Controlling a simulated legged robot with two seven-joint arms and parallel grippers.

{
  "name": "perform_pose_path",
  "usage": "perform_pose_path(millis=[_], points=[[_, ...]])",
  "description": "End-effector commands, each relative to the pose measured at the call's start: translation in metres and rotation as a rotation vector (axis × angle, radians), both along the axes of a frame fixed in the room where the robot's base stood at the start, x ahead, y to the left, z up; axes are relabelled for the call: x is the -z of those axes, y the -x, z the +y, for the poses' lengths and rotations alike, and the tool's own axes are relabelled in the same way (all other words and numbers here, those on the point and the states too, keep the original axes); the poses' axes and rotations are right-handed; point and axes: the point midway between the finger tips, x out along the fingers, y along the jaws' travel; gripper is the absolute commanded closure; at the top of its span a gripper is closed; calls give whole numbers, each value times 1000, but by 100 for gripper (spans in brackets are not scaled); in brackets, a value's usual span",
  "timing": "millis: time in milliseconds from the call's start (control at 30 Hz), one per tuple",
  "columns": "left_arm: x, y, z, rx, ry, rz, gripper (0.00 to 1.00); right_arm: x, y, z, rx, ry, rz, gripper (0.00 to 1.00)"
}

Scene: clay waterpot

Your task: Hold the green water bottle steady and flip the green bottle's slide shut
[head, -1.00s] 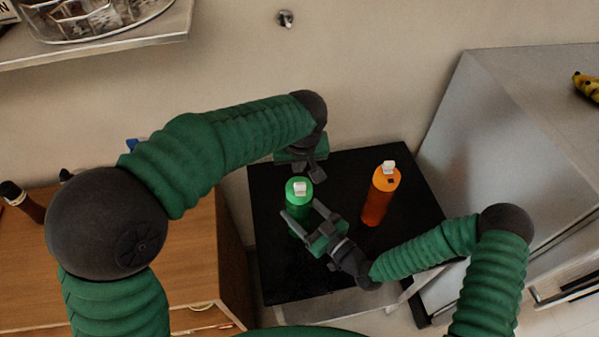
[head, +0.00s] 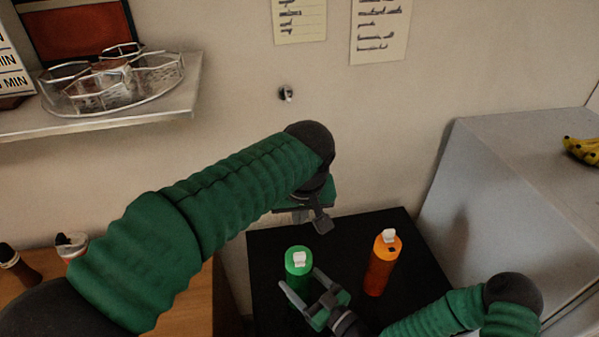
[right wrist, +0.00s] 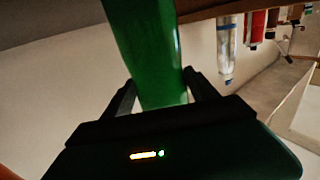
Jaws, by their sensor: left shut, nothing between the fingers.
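The green water bottle (head: 299,266) stands upright on the black tabletop with a white lid piece (head: 299,258) showing on top. My right gripper (head: 307,283) has one finger on each side of it and is shut on its body. In the right wrist view the green bottle (right wrist: 150,60) runs up between both fingers. My left gripper (head: 320,224) is shut and empty, above and behind the green bottle, slightly to its right and apart from it. Whether the bottle's slide is open or shut is too small to tell.
An orange bottle (head: 380,268) with a white lid piece stands to the right on the black tabletop (head: 345,240). A grey cabinet (head: 480,190) rises at the right with bananas (head: 582,150) on top. A shelf (head: 100,122) with a metal rack is at upper left.

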Motion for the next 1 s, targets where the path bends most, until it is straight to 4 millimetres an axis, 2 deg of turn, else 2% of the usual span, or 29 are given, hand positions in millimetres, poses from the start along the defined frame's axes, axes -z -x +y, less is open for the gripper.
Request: perform_pose_path(millis=[33, 133, 433, 533, 900, 1000], points=[[0, 0, 0, 0, 0, 0, 100, 0, 0, 0, 0, 0, 0, 24], [0, 0, 0, 0, 0, 0, 100, 0, 0, 0, 0, 0, 0, 11], [0, 0, 0, 0, 0, -1, 100, 0, 1, -1, 0, 0, 0, 11], [0, 0, 0, 0, 0, -1, 100, 0, 7, -6, 0, 1, -1, 11], [0, 0, 0, 0, 0, -1, 100, 1, 71, -66, 2, 1, 2, 11], [0, 0, 0, 0, 0, 0, 100, 2, 82, -76, 1, 0, 1, 11]])
